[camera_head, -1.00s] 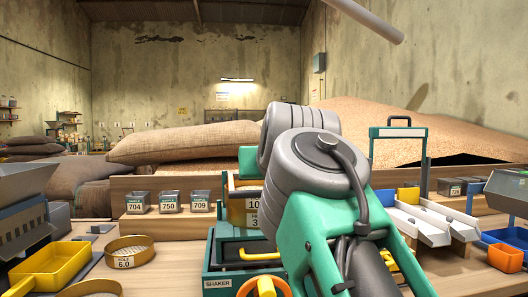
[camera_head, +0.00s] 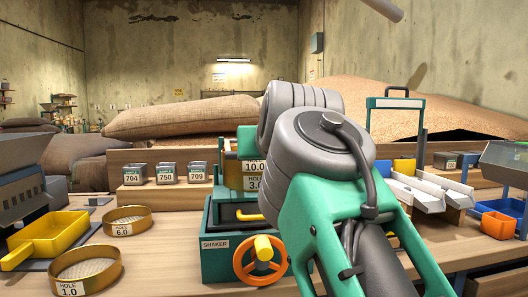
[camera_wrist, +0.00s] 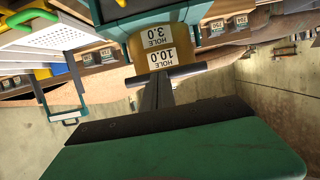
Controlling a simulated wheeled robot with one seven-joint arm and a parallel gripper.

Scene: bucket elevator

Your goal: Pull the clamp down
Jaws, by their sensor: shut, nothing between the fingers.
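The shaker (camera_head: 222,262) stands on the bench with stacked sieves (camera_head: 257,170) labelled 10.0 and 3.0. A green block (camera_head: 246,140) shows above the stack. The sieves (camera_wrist: 160,50) appear upside down in the wrist view. A dark crossbar (camera_wrist: 190,70), which looks like part of the clamp, lies across the front of the stack. My gripper (camera_wrist: 158,88) is shut, its fingers pointing at the crossbar and the sieves. Whether the fingertips touch the bar, I cannot tell. In the head view my arm hides the gripper and the stack's right side.
An orange handwheel (camera_head: 258,262) is on the shaker's front. Loose sieves (camera_head: 86,272) and a yellow tray (camera_head: 50,236) lie to the left. Sample boxes (camera_head: 166,174) stand behind. White chutes (camera_head: 408,196) and an orange bin (camera_head: 500,226) are to the right.

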